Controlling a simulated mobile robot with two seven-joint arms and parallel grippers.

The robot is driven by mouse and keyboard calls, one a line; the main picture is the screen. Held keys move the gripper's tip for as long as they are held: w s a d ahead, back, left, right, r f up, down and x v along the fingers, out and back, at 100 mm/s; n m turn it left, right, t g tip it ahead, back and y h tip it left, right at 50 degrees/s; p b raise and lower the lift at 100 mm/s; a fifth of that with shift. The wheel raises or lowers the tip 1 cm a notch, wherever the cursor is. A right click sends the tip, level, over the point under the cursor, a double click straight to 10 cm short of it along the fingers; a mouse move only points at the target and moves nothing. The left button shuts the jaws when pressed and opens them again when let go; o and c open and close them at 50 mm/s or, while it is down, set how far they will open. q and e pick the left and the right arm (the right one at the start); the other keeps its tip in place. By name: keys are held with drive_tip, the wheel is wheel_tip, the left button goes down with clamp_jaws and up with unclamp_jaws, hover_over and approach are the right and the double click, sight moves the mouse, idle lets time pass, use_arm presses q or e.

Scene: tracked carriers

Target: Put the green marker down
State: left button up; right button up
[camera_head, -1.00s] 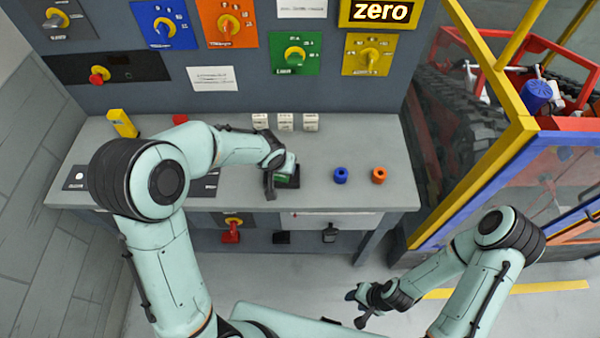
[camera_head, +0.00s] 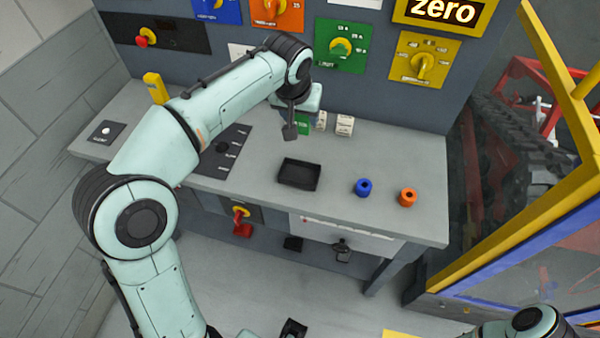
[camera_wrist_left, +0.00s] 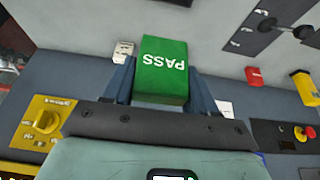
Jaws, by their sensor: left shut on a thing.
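The green marker is a green block with PASS in white letters (camera_wrist_left: 163,68). It sits between the two fingers of my left gripper (camera_wrist_left: 160,88) in the left wrist view. In the head view my left gripper (camera_head: 297,127) is near the back of the bench, and a bit of the green marker (camera_head: 302,125) shows beside its dark finger. My left gripper is shut on the marker, close to the white blocks. I cannot tell whether the marker touches the bench. My right gripper is out of view; only part of that arm shows at the lower right.
An empty black tray (camera_head: 299,187) lies on the grey bench (camera_head: 400,222). White blocks (camera_head: 344,126) stand at the back, right of the marker. A yellow block (camera_head: 156,88) stands at back left.

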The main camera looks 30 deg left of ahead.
use_arm(q)
drive_tip(key=shift+f+b, duration=1.2)
drive_tip(key=shift+f, duration=7.8)
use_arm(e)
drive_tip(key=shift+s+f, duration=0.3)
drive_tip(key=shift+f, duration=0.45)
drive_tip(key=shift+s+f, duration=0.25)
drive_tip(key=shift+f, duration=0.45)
use_arm(q)
drive_tip(key=shift+f, duration=0.15)
drive_tip(key=o, duration=1.1)
drive_tip(key=shift+c, duration=0.2)
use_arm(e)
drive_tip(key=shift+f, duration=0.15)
use_arm(q)
drive_tip(key=shift+r, duration=0.2)
drive_tip(key=v, duration=1.2)
drive_tip(key=shift+p, duration=0.35)
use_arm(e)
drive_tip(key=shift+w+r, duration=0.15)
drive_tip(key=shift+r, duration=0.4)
